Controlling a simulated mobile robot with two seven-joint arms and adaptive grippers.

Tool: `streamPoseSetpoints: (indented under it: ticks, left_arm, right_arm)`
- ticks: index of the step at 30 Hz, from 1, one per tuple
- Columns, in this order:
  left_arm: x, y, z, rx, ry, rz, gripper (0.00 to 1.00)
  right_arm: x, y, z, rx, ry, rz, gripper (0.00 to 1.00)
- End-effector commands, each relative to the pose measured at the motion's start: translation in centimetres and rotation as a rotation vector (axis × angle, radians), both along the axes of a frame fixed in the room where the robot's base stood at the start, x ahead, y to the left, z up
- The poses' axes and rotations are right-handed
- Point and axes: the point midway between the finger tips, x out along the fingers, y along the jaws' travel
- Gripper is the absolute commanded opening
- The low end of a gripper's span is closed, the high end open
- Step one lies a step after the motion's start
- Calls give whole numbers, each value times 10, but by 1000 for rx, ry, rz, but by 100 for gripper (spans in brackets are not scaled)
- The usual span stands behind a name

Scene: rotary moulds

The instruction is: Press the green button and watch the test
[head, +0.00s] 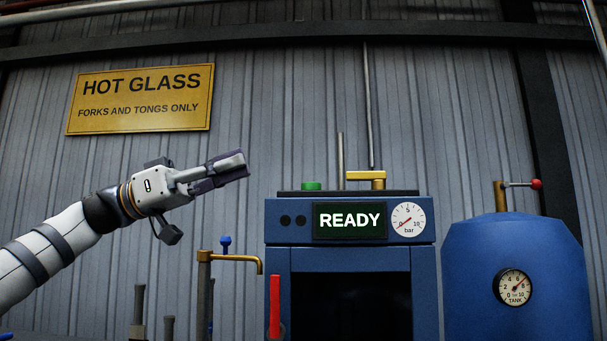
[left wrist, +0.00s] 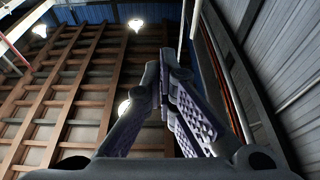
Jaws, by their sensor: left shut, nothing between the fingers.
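The green button (head: 312,186) sits on top of the blue test machine (head: 349,260). The machine's dark display (head: 350,221) reads READY, and a round bar gauge (head: 408,220) beside it has a red needle pointing low left. My left gripper (head: 243,164) is shut and empty, up and to the left of the button and apart from it. In the left wrist view its fingers (left wrist: 165,75) meet at the tips, with only ceiling and walls beyond. My right gripper is not in view.
A brass fitting (head: 366,178) stands on the machine's top, right of the button. A red lever (head: 275,306) is at the machine's left front, near a brass tap (head: 230,258). A blue tank (head: 515,275) stands at right. A yellow sign (head: 140,98) hangs behind.

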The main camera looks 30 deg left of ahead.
Motion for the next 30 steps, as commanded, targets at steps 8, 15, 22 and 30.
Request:
streamPoseSetpoints:
  ticks: [8,15,22,30]
  left_arm:
    - [5,-9,3,3,2,-2,0]
    - [29,-49,19,3,3,-3,0]
    - [51,-82,28,-1,5,-1,0]
    - [50,-81,-5,-1,2,0,0]
  right_arm:
    - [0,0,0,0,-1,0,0]
    - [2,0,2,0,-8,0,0]
    - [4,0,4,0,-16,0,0]
    - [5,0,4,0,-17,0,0]
